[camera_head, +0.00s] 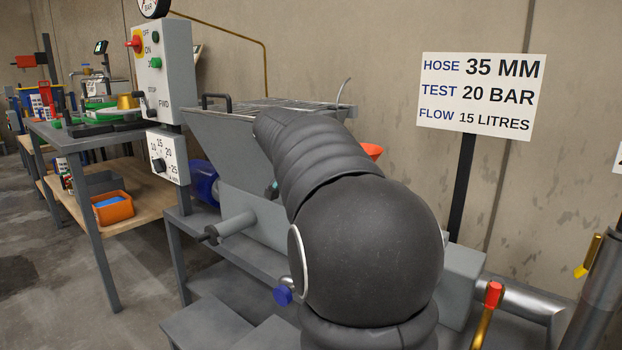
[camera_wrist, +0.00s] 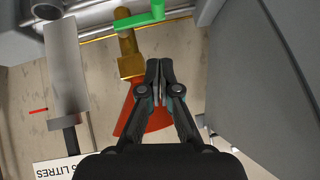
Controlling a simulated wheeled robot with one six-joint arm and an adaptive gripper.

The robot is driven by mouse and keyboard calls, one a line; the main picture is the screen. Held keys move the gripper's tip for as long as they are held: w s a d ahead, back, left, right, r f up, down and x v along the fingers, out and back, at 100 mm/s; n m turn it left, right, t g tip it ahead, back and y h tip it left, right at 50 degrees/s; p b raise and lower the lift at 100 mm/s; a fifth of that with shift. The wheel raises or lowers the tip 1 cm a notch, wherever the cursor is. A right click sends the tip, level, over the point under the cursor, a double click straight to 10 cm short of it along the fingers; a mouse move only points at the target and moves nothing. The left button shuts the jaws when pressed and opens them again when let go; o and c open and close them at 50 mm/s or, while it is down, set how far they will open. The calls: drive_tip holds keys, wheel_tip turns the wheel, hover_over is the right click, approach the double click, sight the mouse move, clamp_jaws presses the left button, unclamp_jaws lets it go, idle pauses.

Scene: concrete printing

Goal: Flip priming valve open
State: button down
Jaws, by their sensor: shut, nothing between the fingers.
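In the wrist view, a green lever (camera_wrist: 138,20) sits across a brass valve body (camera_wrist: 129,52), which appears to be the priming valve. The lever lies crosswise to the body. An orange-red funnel (camera_wrist: 137,118) is attached at the brass body's end. My gripper (camera_wrist: 159,70) is shut and empty. Its fingertips appear just right of the brass body and below the lever, with a visible gap to the lever. In the head view, my arm hides the valve and my gripper; only the rim of the orange funnel (camera_head: 372,151) shows.
A grey hopper (camera_head: 215,135) with a grate stands behind my arm. A control box (camera_head: 163,75) is at left, and a sign (camera_head: 482,95) on a post is at right. A red-tipped brass lever (camera_head: 493,293) is at lower right. A grey panel (camera_wrist: 255,90) fills the wrist view's right.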

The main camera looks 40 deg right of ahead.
drive_tip(key=w+d+f, duration=0.2)
drive_tip(key=d+f, duration=0.1)
drive_tip(key=f, duration=0.4)
drive_tip(key=shift+w+d+f, duration=0.2)
drive_tip(key=shift+w+f, duration=0.1)
drive_tip(key=shift+f, duration=0.1)
drive_tip(key=shift+d+f, duration=0.1)
drive_tip(key=shift+d, duration=0.05)
